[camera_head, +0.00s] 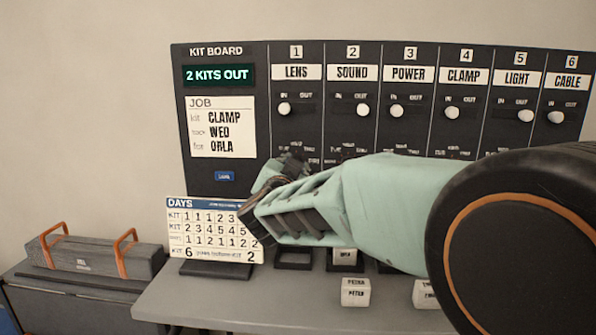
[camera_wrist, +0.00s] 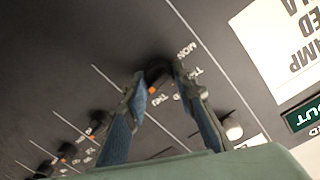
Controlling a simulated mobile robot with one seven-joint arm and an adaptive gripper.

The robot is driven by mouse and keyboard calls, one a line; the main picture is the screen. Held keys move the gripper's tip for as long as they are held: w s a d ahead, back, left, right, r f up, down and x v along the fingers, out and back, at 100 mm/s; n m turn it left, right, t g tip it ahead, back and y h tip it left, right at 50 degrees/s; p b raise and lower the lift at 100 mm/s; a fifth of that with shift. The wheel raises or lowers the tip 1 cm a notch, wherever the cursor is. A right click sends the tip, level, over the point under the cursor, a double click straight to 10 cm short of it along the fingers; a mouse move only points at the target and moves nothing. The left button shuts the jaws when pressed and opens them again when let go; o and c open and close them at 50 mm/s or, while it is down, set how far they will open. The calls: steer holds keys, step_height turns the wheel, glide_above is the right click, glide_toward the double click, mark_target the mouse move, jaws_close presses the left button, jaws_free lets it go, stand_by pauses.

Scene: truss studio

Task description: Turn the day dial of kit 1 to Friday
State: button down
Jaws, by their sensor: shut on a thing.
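The kit board (camera_head: 226,125) stands upright at the back, with columns numbered 1 to 6. My gripper (camera_head: 283,172) is at the lower part of column 1 and hides that column's day dial in the head view. In the wrist view, my gripper (camera_wrist: 160,82) is shut on the dark day dial (camera_wrist: 158,72), one finger on each side. An orange mark shows on the dial's lower left edge. Day labels surround it; one reads MON, and the others are upside down, small or partly covered. I cannot tell which day the mark points at.
The job card (camera_head: 222,127) reads CLAMP, WED, ORLA. A days chart (camera_head: 215,228) stands on the grey table (camera_head: 200,298) at lower left. Name blocks, one being a white block (camera_head: 355,291), lie in front. A grey case (camera_head: 95,258) with orange handles sits at far left.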

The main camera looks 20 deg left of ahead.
steer(key=shift+m, duration=0.6)
steer(key=c, duration=1.6)
jaws_free()
steer(key=s+d, duration=0.2)
steer(key=s, duration=1)
steer(key=shift+r, duration=0.4)
steer(key=shift+d, duration=0.1)
